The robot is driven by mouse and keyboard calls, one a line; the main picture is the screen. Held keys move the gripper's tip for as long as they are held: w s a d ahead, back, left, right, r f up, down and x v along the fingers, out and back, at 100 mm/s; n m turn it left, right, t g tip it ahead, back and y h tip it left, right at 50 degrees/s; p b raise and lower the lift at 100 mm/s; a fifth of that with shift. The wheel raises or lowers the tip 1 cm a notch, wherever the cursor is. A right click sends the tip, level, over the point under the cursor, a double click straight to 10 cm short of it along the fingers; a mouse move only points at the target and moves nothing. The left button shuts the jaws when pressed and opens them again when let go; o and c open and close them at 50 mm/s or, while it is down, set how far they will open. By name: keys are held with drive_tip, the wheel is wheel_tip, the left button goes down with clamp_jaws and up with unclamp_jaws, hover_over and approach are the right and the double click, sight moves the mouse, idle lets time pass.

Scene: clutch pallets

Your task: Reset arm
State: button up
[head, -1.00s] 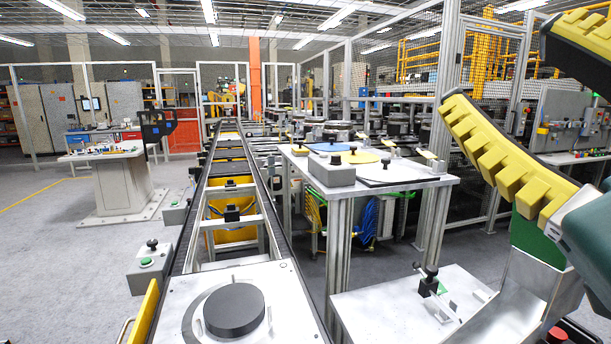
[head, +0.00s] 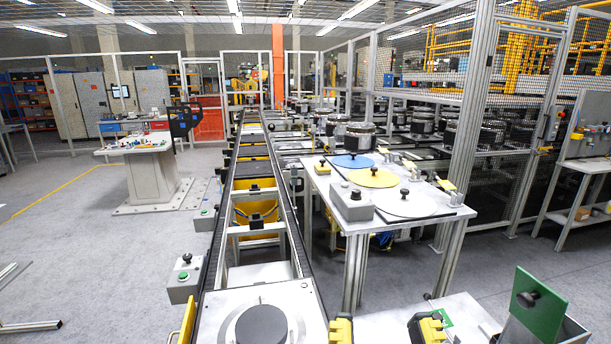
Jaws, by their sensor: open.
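My gripper (head: 385,330) shows at the bottom edge of the head view, just right of the conveyor. Only the tips of its two yellow and black fingers show. They stand wide apart with nothing visible between them, so it is open. The rest of the gripper and arm is below the frame. The fingers appear in front of a light work surface (head: 462,308).
A pallet (head: 218,310) with a dark round disc (head: 262,328) sits on the conveyor at left. A white table (head: 440,222) holds yellow, blue and white knobbed discs and a grey control box (head: 352,203). A green plate (head: 537,307) stands at bottom right.

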wheel_tip(320, 180, up, 26)
drive_tip(key=p, duration=2.3)
drive_tip(key=shift+r, duration=0.2)
